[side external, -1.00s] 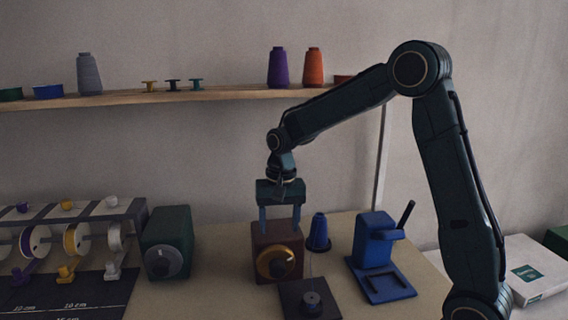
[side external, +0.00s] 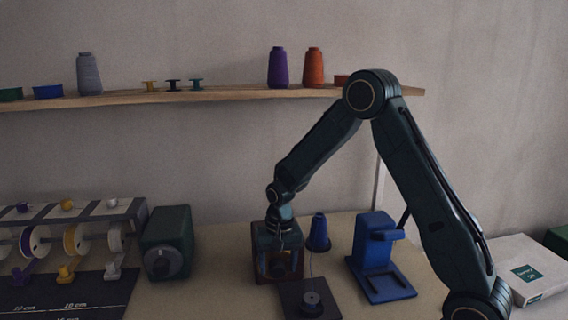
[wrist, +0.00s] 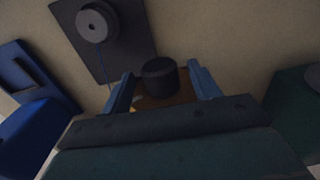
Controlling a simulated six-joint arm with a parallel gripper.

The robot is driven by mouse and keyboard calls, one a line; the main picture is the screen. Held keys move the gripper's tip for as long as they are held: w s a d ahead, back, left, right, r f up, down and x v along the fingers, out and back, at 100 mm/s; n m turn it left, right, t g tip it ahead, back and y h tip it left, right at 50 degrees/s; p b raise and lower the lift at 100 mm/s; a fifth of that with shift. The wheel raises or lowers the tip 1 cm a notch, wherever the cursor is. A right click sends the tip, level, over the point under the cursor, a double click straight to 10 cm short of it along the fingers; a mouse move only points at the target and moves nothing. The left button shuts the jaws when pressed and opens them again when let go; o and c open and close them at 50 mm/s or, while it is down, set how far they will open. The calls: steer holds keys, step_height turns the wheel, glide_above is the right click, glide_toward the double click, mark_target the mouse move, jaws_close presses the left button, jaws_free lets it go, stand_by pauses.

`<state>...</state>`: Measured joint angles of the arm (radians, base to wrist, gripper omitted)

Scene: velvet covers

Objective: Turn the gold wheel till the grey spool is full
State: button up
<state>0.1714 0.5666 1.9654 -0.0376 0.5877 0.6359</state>
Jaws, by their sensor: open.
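The gold wheel sits on the front of a brown box (side external: 291,230); in the side view my gripper (side external: 279,270) hides most of the wheel. In the wrist view a gold-brown patch of the wheel (wrist: 165,101) shows behind a dark round knob (wrist: 160,76). My gripper's two blue fingers stand open on either side of the knob, with gaps visible. The grey spool (side external: 311,299) stands on a dark plate (side external: 296,289) in front of the box; it also shows in the wrist view (wrist: 97,24). A thin blue thread runs to it. How full it is cannot be told.
A blue thread cone (side external: 318,235) stands just right of the box, and a blue stand (side external: 378,262) further right. A dark green box with a grey dial (side external: 168,241) is to the left, beside a rack of spools (side external: 75,236). Bare table lies between the two boxes.

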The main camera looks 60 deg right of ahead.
steer(key=shift+f, duration=0.35)
steer(key=c, duration=1)
steer(key=shift+o, duration=0.2)
steer(key=shift+s+d+t+y, duration=0.1)
steer(key=shift+d+t+y, duration=0.05)
steer(key=shift+t+y, duration=0.95)
